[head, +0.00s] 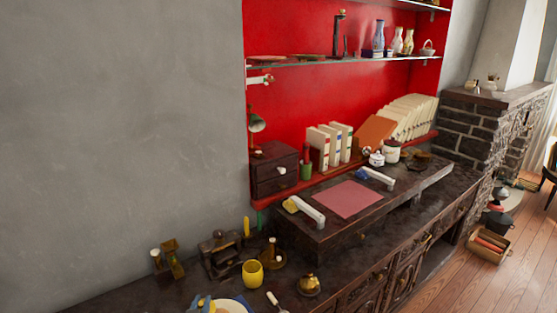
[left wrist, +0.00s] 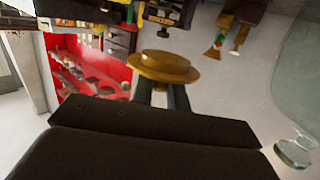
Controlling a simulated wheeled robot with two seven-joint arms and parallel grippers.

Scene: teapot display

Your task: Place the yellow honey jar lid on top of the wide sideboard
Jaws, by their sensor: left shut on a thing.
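My left gripper (left wrist: 162,92) is shut on the yellow honey jar lid (left wrist: 165,66), a round, stepped, golden disc, and holds it in the air in the left wrist view. The lid sits between the two dark fingertips. I cannot make out the gripper or the held lid clearly in the head view. The wide dark wooden sideboard (head: 190,289) runs along the wall in the head view. A yellow pot (head: 252,273) stands on it. My right gripper is not in view.
A brass bell (head: 308,285), a dark ornate stand (head: 220,256) and a small brass piece (head: 170,262) crowd the sideboard. A clear glass vessel (left wrist: 295,150) shows at the wrist view's right.

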